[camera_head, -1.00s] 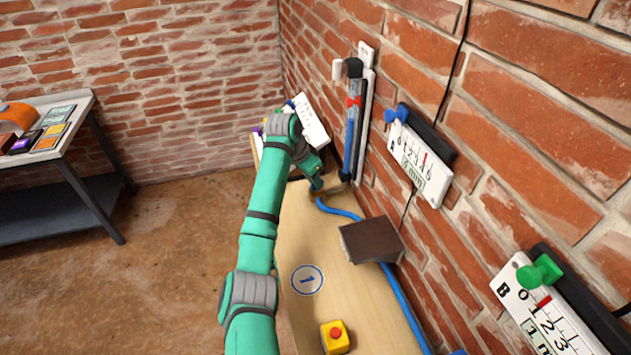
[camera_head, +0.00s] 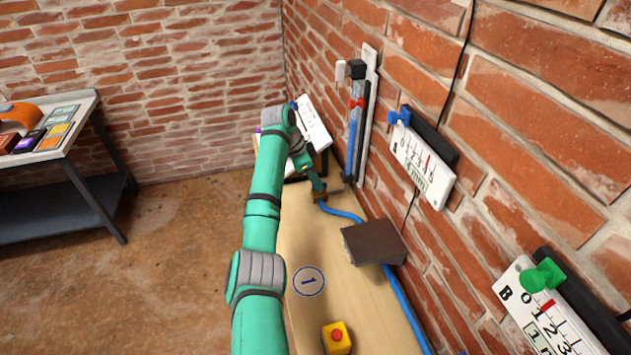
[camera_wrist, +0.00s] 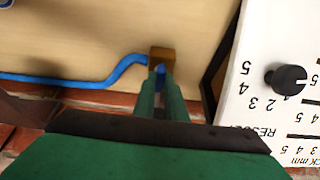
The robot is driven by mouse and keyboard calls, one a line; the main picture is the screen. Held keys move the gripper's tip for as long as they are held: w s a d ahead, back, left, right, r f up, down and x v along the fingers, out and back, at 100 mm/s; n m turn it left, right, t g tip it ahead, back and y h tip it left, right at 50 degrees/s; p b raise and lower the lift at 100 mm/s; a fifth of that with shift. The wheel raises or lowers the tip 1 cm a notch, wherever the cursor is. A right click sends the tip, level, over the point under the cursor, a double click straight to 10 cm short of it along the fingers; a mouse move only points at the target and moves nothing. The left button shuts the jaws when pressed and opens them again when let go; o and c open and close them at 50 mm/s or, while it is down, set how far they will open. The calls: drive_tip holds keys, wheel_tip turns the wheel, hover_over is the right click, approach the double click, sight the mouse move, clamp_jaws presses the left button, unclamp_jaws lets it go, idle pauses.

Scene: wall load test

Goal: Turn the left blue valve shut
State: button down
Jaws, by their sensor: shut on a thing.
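My gripper (camera_head: 317,186) reaches down to a small brass-brown block at the far end of the bench, by the wall. In the wrist view my gripper (camera_wrist: 161,84) has its two green fingers close together on a small blue piece, the blue valve (camera_wrist: 160,69), in front of the brown block (camera_wrist: 161,54). The fingers hide most of the valve, so its turn angle cannot be told. A blue hose (camera_head: 345,214) runs from the block along the bench; it also shows in the wrist view (camera_wrist: 75,80).
A dark brown box (camera_head: 372,242) sits against the wall beside the hose. A tube gauge with a red marker (camera_head: 357,103) and scale panels with a blue knob (camera_head: 399,117) and green knob (camera_head: 543,276) line the wall. A yellow red-button box (camera_head: 336,338) is at the near end.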

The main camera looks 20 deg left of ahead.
drive_tip(key=shift+s, duration=0.1)
drive_tip(key=c, duration=1.8)
unclamp_jaws()
drive_tip(key=shift+r, duration=0.1)
drive_tip(key=v, duration=1)
drive_tip(key=shift+a+r, duration=0.25)
drive_tip(key=shift+a, duration=0.05)
drive_tip(key=shift+d, duration=0.1)
